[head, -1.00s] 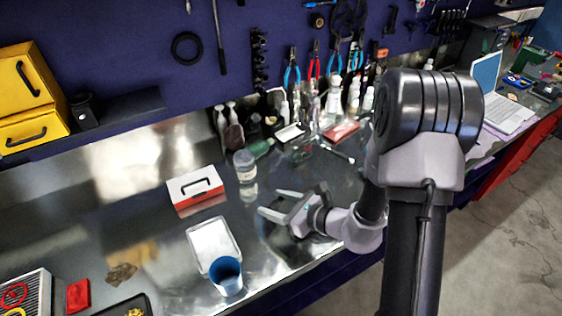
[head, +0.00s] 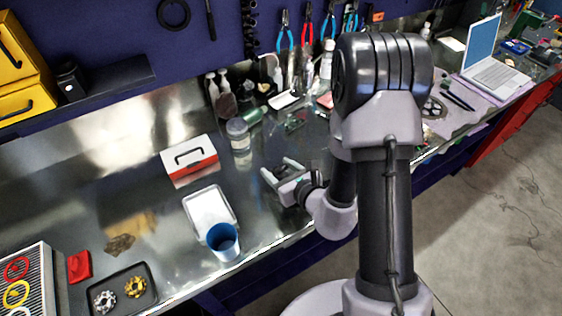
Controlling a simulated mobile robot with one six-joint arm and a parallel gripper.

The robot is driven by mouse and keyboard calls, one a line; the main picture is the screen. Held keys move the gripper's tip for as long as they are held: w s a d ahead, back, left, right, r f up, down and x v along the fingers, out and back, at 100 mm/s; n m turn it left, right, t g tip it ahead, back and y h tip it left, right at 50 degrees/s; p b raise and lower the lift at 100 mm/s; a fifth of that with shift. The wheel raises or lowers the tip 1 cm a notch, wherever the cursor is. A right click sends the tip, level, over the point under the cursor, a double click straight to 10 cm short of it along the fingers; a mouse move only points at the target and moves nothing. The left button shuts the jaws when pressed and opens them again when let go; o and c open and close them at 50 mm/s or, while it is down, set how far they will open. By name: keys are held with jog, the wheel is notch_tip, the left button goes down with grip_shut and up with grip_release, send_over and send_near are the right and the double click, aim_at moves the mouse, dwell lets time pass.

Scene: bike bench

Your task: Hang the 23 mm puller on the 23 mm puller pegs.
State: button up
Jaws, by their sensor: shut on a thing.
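My gripper (head: 281,170) is low over the metal bench top, right of the red and white box, with its two pale fingers pointing up and left. The fingers stand apart around something too small and dark to make out, so I cannot confirm that it is the 23 mm puller. I cannot pick out the 23 mm puller pegs. Tools hang on the dark blue pegboard (head: 120,35) behind the bench, including pliers with blue handles (head: 284,40) and pliers with red handles (head: 306,38).
The red and white box (head: 192,168), a pale tray (head: 209,199), a blue cup (head: 223,242) and a jar (head: 238,135) stand left of my gripper. Bottles crowd the bench's back. A black tray (head: 110,275) holds metal parts at front left. A laptop (head: 490,60) is far right.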

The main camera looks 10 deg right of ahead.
send_over(281, 155)
jog(key=s, duration=0.2)
jog(key=shift+w+a+f, duration=0.15)
jog(key=shift+a+f, duration=0.1)
jog(key=shift+f, duration=0.15)
jog(key=shift+w+d+f+b, duration=0.15)
jog(key=shift+w+f+b, duration=0.1)
jog(key=shift+w, duration=0.25)
jog(key=shift+w+d+f+b, duration=0.1)
jog(key=shift+w+f+b, duration=0.1)
jog(key=shift+w, duration=0.25)
notch_tip(281, 155, down, 2)
jog(key=shift+f+b, duration=0.1)
jog(key=shift+b, duration=0.4)
jog(key=shift+f, duration=0.4)
jog(key=o, duration=1.6)
jog(key=shift+r, duration=0.1)
